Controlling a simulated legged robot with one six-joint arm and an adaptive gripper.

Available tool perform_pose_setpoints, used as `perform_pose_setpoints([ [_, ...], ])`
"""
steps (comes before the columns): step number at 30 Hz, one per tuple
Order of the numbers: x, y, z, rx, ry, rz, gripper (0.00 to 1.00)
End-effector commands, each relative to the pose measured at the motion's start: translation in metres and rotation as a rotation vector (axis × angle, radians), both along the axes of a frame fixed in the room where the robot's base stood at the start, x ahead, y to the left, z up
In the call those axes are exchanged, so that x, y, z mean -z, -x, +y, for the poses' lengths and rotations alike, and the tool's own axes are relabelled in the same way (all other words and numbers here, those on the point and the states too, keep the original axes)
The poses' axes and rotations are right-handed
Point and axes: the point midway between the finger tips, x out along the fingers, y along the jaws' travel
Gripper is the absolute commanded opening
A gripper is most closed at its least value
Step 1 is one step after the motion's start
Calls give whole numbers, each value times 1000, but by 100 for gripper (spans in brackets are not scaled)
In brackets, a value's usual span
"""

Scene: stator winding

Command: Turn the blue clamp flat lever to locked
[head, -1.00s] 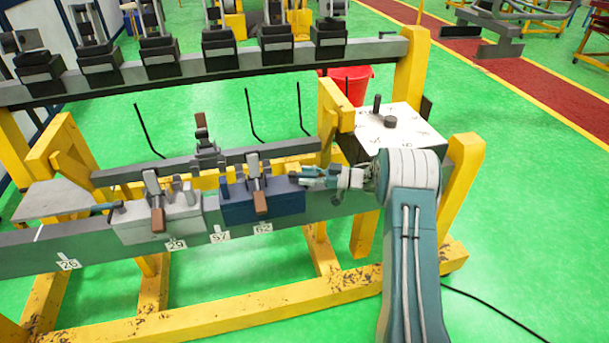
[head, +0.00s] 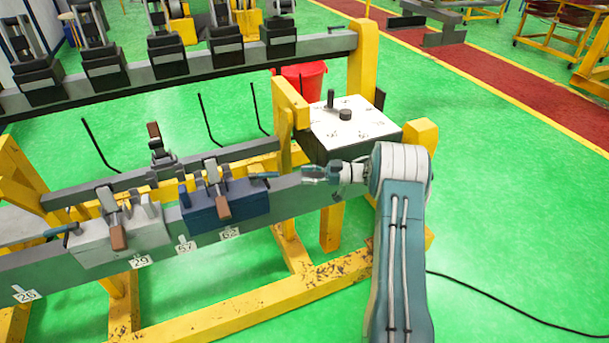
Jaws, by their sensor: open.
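The blue clamp (head: 238,206) sits on the long grey beam, with a brown-tipped lever (head: 222,202) on its front. Its flat lever (head: 263,175) is a small dark bar sticking out at the upper right end of the clamp, lying roughly along the beam. My gripper (head: 306,174) is to the right of the flat lever, with a visible gap between them. It is open and empty, pointing left toward the clamp over the beam. The fingers are small in this view. I cannot tell the flat lever's exact angle.
A grey clamp (head: 140,237) with its own brown-tipped lever stands left of the blue clamp. A white-topped box (head: 355,132) with a black knob stands behind my gripper. Yellow posts and a rear beam with black clamps stand behind.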

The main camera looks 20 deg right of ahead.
Motion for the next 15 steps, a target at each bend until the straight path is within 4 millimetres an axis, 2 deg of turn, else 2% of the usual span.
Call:
perform_pose_setpoints([
  [1,0,0,1,2,0,-6,24],
  [3,-1,2,2,15,5,-38,0],
  [8,-6,10,12,97,46,-232,0],
  [15,-10,30,26,275,198,-560,0],
])
